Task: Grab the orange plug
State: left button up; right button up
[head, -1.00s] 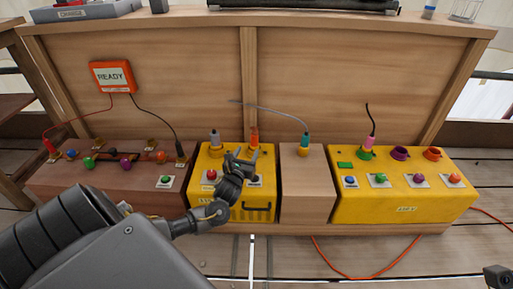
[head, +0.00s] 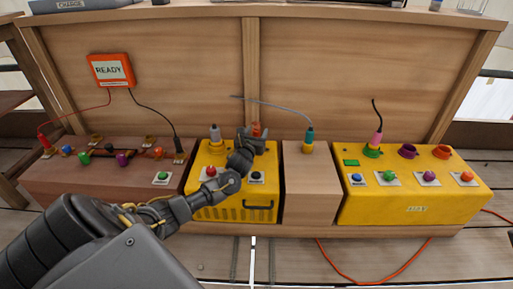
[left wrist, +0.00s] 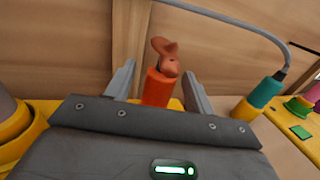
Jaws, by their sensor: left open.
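The orange plug (head: 256,129) stands upright at the back of the small yellow box (head: 235,203). In the left wrist view the orange plug (left wrist: 158,85) is a cylinder with a bent, darker orange top, and it stands between the two fingers. My left gripper (head: 252,137) is open over the rear of the yellow box, its fingers on either side of the plug. In the left wrist view the left gripper (left wrist: 158,85) shows a gap between each finger and the plug. The plug's lower end is hidden behind the gripper body. My right gripper is not in view.
A grey plug (head: 214,134) stands left of my gripper. A teal plug (head: 309,138) with a grey cable stands to the right, and a pink plug (head: 376,142) is on the larger yellow box (head: 415,205). A wooden panel (head: 180,80) rises close behind.

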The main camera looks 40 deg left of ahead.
pick_arm(q)
jog(key=shift+w, duration=0.1)
grip_shut()
dwell(0.3)
jog(key=shift+r, duration=0.1)
